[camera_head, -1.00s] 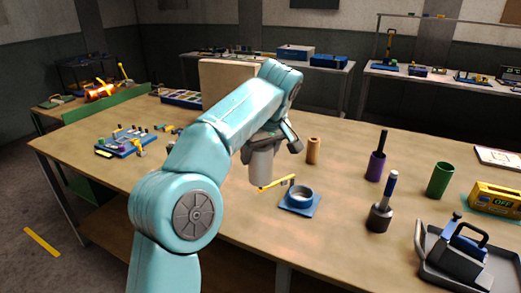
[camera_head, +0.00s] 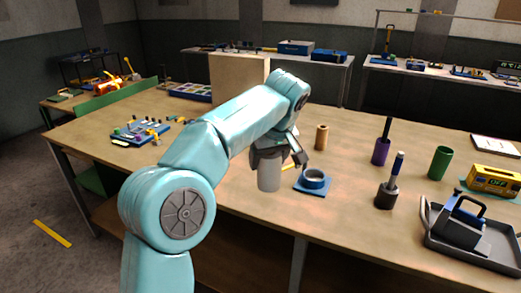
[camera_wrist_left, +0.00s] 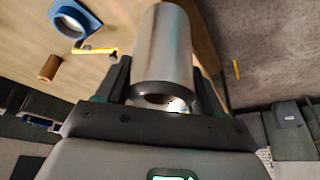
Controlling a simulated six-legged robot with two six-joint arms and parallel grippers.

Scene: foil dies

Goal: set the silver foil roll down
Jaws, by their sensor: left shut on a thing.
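The silver foil roll (camera_head: 269,176) hangs upright below my left gripper (camera_head: 280,156) in the head view, near the front edge of the table (camera_head: 235,195). My left gripper is shut on it. In the left wrist view the silver foil roll (camera_wrist_left: 163,48) lies between the two dark fingers of my left gripper (camera_wrist_left: 165,88). I cannot tell whether its lower end touches the table. My right gripper is not in view.
Just right of the roll is a blue ring on a square base (camera_head: 313,181), with a yellow bar (camera_head: 289,166) partly hidden behind the roll. A brown roll (camera_head: 321,137) stands behind. A handled tool (camera_head: 388,190) and dark tray (camera_head: 470,245) are right. Bare table lies left.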

